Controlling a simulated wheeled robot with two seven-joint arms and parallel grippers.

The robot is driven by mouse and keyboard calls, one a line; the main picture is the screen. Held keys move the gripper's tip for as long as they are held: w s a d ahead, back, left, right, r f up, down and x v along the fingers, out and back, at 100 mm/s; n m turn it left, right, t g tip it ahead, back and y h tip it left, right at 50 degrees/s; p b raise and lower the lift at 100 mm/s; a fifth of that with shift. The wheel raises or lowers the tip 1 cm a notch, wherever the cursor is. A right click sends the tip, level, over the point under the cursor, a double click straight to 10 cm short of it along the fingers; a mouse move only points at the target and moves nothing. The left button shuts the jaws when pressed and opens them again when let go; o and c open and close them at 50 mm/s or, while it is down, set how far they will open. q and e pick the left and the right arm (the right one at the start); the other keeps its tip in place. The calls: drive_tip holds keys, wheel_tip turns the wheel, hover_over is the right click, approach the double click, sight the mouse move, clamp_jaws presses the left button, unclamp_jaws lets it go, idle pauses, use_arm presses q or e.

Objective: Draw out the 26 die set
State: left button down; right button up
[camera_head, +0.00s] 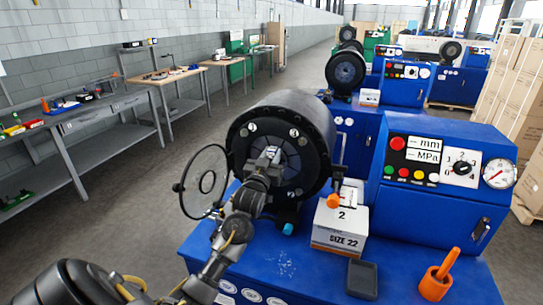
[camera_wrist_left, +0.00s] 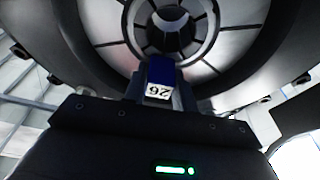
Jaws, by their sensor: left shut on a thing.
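The crimping head (camera_head: 290,135) is a large black drum on the blue machine. My left gripper (camera_head: 271,155) is in front of its open face, pointing in at the die ring. In the left wrist view the ring of dark dies (camera_wrist_left: 172,30) surrounds the central opening. My left gripper (camera_wrist_left: 160,90) is shut on a blue block with a white label reading 26, the 26 die set (camera_wrist_left: 161,72). In that view the block lies in front of the lower part of the ring; whether it still touches the dies I cannot tell. My right gripper is not in view.
A round guard (camera_head: 205,182) stands open left of the drum. A white SIZE 22 box (camera_head: 340,228), a dark tray (camera_head: 362,279) and an orange holder (camera_head: 436,284) are on the blue machine top. The control panel (camera_head: 440,165) rises at right.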

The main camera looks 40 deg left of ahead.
use_arm(q)
drive_tip(key=shift+r, duration=0.25)
drive_tip(key=shift+s, duration=0.25)
drive_tip(key=shift+r+p+v, duration=0.2)
drive_tip(key=shift+p+v, duration=0.55)
drive_tip(key=shift+v, duration=0.45)
drive_tip(key=shift+r+p+v, duration=0.15)
drive_tip(key=shift+p+v, duration=0.55)
drive_tip(key=shift+v, duration=0.5)
drive_tip(key=shift+s+d+r+p, duration=0.1)
drive_tip(key=shift+s+d+p, duration=0.2)
drive_tip(key=shift+s, duration=0.35)
drive_tip(key=shift+s+d+p, duration=0.2)
drive_tip(key=shift+s+p, duration=0.05)
drive_tip(key=shift+s, duration=0.45)
drive_tip(key=shift+s+d+r+p, duration=0.1)
drive_tip(key=shift+s+d+p, duration=0.2)
drive_tip(key=shift+s, duration=0.35)
